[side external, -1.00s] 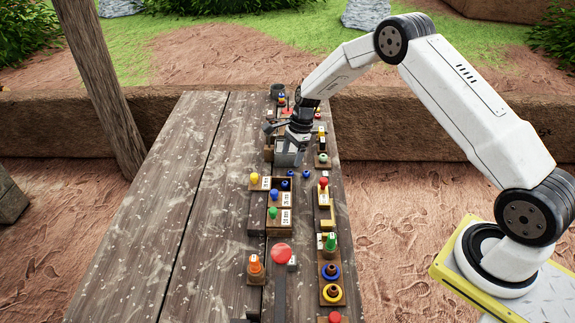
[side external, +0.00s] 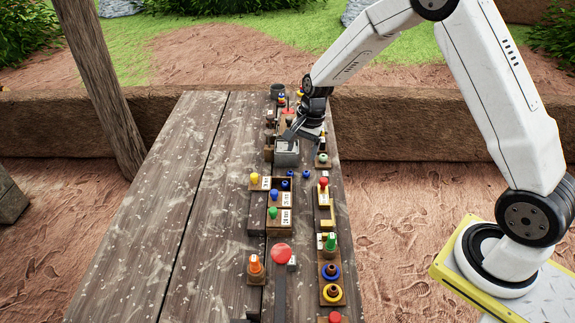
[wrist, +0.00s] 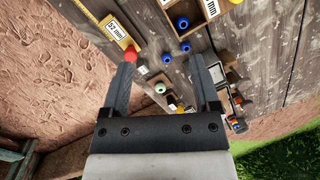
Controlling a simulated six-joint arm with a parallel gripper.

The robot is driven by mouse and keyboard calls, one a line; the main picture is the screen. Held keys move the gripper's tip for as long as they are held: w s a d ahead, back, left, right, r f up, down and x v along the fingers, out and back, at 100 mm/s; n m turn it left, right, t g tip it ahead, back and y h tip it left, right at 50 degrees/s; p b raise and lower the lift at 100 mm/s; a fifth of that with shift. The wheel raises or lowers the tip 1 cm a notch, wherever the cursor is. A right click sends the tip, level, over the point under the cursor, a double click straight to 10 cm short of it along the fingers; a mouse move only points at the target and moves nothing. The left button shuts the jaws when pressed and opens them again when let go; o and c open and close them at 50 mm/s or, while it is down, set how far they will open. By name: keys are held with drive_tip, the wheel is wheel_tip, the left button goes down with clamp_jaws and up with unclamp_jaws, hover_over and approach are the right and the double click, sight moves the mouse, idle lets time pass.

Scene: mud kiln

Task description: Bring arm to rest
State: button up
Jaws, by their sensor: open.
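My gripper (side external: 302,139) hangs over the far part of the wooden table (side external: 190,220), just above and beside a grey block-like box (side external: 287,155) in the side view. In the wrist view my gripper (wrist: 165,85) has its two dark fingers spread wide with nothing held between them. Below and beyond the fingers lie a red knob (wrist: 130,56), a pale green ring-like piece (wrist: 160,88) and several small blue pieces, one of them a blue peg (wrist: 166,59).
A box with labelled compartments (side external: 279,228), a red button (side external: 281,253), an orange knob (side external: 256,265) and a green knob (side external: 330,242) stand nearer on the table. The table's left half is bare. A wooden post (side external: 100,85) rises at the left.

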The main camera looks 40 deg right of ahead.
drive_tip(key=s+a+r+n, duration=0.2)
drive_tip(key=s+n, duration=0.4)
drive_tip(key=s, duration=0.4)
drive_tip(key=s+a+r+n+t+h, duration=0.1)
drive_tip(key=s+r+n, duration=0.3)
drive_tip(key=s+n, duration=0.3)
drive_tip(key=s, duration=0.2)
drive_tip(key=shift+s+a+r+n+t+h, duration=0.3)
drive_tip(key=shift+s+a, duration=0.1)
